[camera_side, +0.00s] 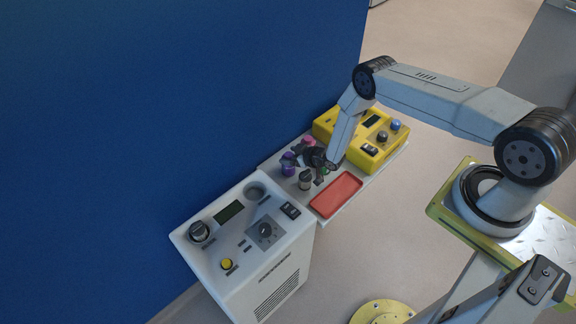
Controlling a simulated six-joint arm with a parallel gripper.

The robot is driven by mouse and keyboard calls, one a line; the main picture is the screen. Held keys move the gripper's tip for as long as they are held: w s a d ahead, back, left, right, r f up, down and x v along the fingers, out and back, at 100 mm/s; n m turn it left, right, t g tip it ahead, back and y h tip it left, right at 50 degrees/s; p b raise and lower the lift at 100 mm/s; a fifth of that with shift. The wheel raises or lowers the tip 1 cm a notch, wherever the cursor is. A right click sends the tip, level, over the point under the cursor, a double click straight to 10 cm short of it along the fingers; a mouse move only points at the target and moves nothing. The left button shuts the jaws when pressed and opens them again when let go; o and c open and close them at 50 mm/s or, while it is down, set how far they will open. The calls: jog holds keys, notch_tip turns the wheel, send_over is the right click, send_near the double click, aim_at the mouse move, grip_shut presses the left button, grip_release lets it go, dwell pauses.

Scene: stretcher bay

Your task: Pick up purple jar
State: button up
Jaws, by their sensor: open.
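A purple jar (288,167) stands upright on the light grey work surface, towards its back left. My gripper (314,172) is open and sits low over the surface, just right of the purple jar. Its fingers are small and dark here, and nothing shows clearly between them. I cannot tell whether a finger touches the jar.
A pink jar (309,141) stands behind my gripper and a dark grey jar (305,180) in front. A green item (325,169) is partly hidden. A red tray (336,195), yellow device (361,138), white console (245,250) and blue wall (180,90) surround the spot.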

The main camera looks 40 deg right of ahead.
dwell(0.3)
grip_shut()
dwell(1.3)
